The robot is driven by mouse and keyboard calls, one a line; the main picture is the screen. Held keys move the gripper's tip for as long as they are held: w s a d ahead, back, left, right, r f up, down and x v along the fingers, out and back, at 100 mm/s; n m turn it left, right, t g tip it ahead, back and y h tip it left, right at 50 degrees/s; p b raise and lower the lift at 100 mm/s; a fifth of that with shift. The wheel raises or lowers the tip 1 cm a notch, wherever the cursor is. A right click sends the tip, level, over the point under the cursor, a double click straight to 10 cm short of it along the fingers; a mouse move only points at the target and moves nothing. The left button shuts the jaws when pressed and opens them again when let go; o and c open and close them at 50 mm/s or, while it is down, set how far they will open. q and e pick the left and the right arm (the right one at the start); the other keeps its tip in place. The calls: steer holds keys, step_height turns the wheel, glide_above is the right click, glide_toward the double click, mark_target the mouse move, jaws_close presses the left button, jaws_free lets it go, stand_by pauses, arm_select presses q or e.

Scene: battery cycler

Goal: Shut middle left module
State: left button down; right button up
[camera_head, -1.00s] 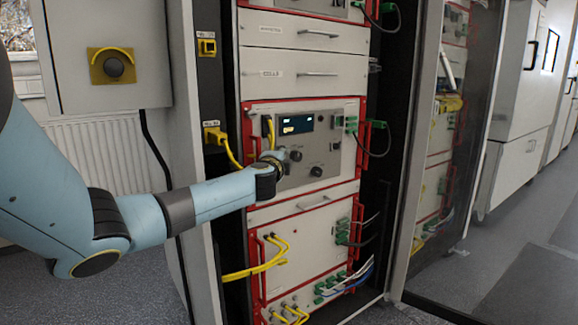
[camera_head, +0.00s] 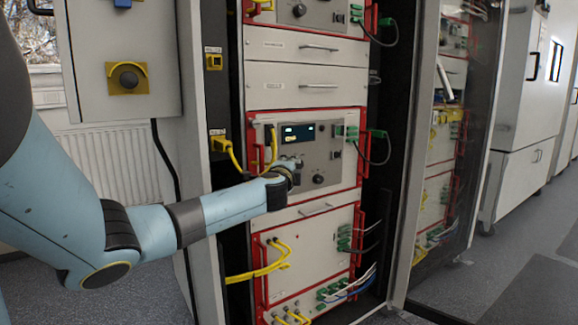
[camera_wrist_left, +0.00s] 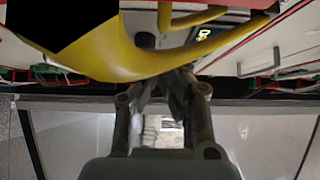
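The middle module (camera_head: 342,178) of the left rack is a light panel in a red frame. It has a lit display (camera_head: 298,133), black knobs (camera_head: 318,179) and a yellow cable at its left. I cannot tell whether it sits flush or stands out. My left gripper (camera_head: 292,165) is at this panel, below the display, and hides part of its front; contact is unclear. In the left wrist view, the gripper's fingers (camera_wrist_left: 162,84) lean together beneath a large yellow cable (camera_wrist_left: 125,62), and their gap is unclear. My right gripper is not in view.
Blank drawers (camera_head: 305,87) are above the module, and another red-framed module (camera_head: 310,258) with yellow cables is below. Green plugs with dark cables (camera_head: 378,134) are at the right. A yellow socket plug (camera_head: 219,143) is on the left post. A glossy panel (camera_head: 440,170) is right of the rack.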

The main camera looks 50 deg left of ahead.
arm_select(q)
steer(key=p+v, duration=0.1)
steer(key=v, duration=0.7)
steer(key=shift+s+p, duration=0.3)
steer(key=shift+s, duration=0.05)
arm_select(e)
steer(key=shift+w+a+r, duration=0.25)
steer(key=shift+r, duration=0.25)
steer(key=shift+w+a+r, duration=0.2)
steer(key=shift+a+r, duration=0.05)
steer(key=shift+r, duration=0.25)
